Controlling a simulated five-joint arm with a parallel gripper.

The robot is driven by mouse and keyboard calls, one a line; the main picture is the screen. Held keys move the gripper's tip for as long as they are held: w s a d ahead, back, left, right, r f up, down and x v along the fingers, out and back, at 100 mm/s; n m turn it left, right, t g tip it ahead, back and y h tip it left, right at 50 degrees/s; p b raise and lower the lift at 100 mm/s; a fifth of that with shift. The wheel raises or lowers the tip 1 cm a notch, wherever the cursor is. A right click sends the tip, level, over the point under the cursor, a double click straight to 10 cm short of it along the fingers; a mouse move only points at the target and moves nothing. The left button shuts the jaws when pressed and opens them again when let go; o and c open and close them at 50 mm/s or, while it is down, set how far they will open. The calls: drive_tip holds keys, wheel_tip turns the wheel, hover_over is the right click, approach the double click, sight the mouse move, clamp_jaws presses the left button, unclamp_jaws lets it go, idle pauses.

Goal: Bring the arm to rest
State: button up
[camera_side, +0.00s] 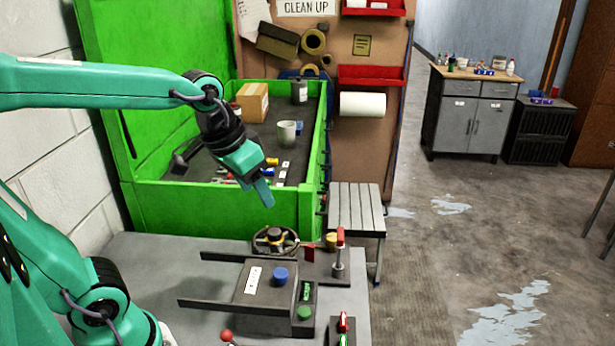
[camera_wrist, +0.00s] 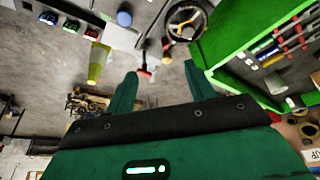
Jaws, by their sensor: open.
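My gripper (camera_side: 266,186) hangs in the air above and beyond the line striper's control panel (camera_side: 238,290), pointing down and to the right. In the wrist view its two fingers stand apart with nothing between them (camera_wrist: 160,78). The grey panel carries a blue knob (camera_side: 280,275), a green button (camera_side: 304,313) and a steering wheel (camera_side: 275,240). A lever with a red top (camera_side: 340,236) stands upright at the right. My gripper touches none of these.
A green open-topped bin (camera_side: 220,209) behind my gripper holds a cardboard box (camera_side: 252,102), a cup (camera_side: 286,133) and small tools. A slatted grey stool (camera_side: 357,210) stands to its right. Cabinets (camera_side: 470,125) stand far back. The floor at the right is open.

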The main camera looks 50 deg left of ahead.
drive_tip(key=s+f+t, duration=0.1)
drive_tip(key=s, duration=0.6)
drive_tip(key=shift+f, duration=0.15)
drive_tip(key=shift+w, duration=0.15)
drive_tip(key=shift+c, duration=0.2)
idle(0.7)
